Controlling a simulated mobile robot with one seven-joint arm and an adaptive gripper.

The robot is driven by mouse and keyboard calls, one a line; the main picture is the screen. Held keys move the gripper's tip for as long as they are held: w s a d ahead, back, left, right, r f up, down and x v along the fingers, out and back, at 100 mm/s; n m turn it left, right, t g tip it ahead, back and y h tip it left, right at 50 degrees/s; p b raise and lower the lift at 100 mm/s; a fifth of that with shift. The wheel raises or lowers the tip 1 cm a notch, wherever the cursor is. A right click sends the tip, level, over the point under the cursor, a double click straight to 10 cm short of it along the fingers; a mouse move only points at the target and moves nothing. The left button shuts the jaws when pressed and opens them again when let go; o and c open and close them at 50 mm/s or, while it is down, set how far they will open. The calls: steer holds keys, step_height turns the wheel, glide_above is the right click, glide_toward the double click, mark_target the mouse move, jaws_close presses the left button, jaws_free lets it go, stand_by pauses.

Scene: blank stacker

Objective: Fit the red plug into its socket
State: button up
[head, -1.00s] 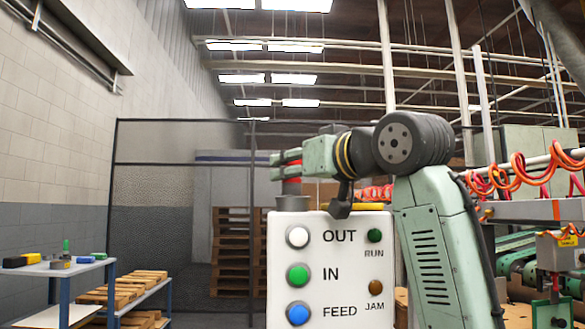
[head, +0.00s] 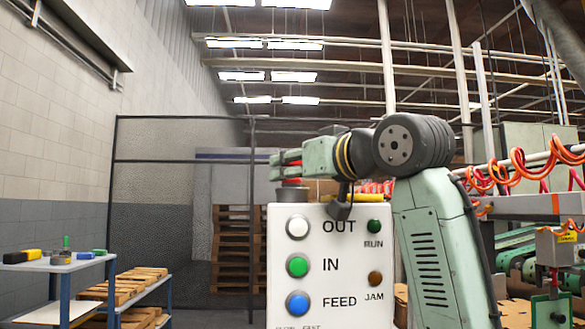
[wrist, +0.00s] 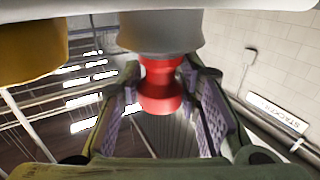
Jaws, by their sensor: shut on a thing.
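The red plug (head: 292,182) shows as a thin red band below my gripper (head: 286,165) in the head view. My gripper is shut on the plug, which also shows between the two fingers in the wrist view (wrist: 161,92). The grey round socket (head: 291,195) stands on top of the white control box, right under the plug. In the wrist view the plug's end meets the grey socket (wrist: 160,32). How far it sits inside is hidden.
The white control box (head: 340,265) carries buttons and lamps on its front. A yellow part (wrist: 30,52) is beside the socket in the wrist view. A table (head: 60,264) with small parts stands at the left. Orange coiled hoses (head: 520,165) hang at the right.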

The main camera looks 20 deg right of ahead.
steer(key=shift+f, duration=0.45)
steer(key=o, duration=1.3)
steer(key=v, duration=1.2)
steer(key=shift+s, duration=0.1)
